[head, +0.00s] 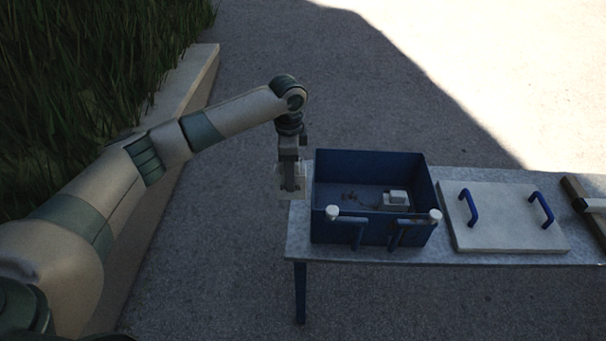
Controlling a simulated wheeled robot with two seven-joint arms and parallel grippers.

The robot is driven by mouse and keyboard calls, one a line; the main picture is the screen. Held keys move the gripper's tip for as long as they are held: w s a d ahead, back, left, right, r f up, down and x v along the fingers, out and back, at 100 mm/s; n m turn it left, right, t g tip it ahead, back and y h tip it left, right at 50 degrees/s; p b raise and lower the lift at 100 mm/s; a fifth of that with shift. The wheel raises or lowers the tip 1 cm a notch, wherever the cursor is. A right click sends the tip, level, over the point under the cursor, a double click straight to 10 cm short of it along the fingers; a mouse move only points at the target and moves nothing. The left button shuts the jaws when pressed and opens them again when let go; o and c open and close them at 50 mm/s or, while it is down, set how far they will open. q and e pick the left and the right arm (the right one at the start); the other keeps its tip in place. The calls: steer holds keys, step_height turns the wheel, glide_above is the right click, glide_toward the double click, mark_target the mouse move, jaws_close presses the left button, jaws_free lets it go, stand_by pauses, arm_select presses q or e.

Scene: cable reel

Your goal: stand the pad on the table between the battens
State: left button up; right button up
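The pad, which I take to be the pale square board (505,222) with two blue handles, lies flat on the table (298,232), right of the blue crate. A brown batten (577,190) lies at the table's right end, partly cut off by the picture edge; no second batten can be made out. My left gripper (292,188) points down at the table's left end, left of the crate and well away from the pad. A pale square shape shows around its fingers, and whether they are open or shut is unclear. My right gripper is not in view.
The blue crate (371,163) stands open-topped, with a small white block (396,198) and dark thin pieces inside. A pale and dark object (592,205) sits by the batten. Grass (90,60) and a kerb border the left.

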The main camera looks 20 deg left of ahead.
arm_select(q)
steer(key=s+a+r+n, duration=0.1)
steer(key=s+a+n, duration=0.15)
steer(key=a, duration=0.85)
steer(key=s+a+n, duration=0.2)
steer(key=s+a, duration=0.1)
steer(key=a, duration=0.8)
steer(key=s+d+f+n, duration=0.3)
steer(key=s+d+n, duration=0.2)
steer(key=s+d, duration=0.55)
steer(key=s+d+f+n, duration=0.3)
steer(key=s+d+n, duration=0.2)
steer(key=s+d, duration=0.5)
steer(key=d+f+b, duration=0.6)
steer(key=f+b, duration=0.4)
steer(key=b, duration=0.1)
steer(key=shift+w+f, duration=0.3)
steer(key=shift+w, duration=0.15)
steer(key=shift+d+m, duration=0.1)
steer(key=shift+m, duration=0.15)
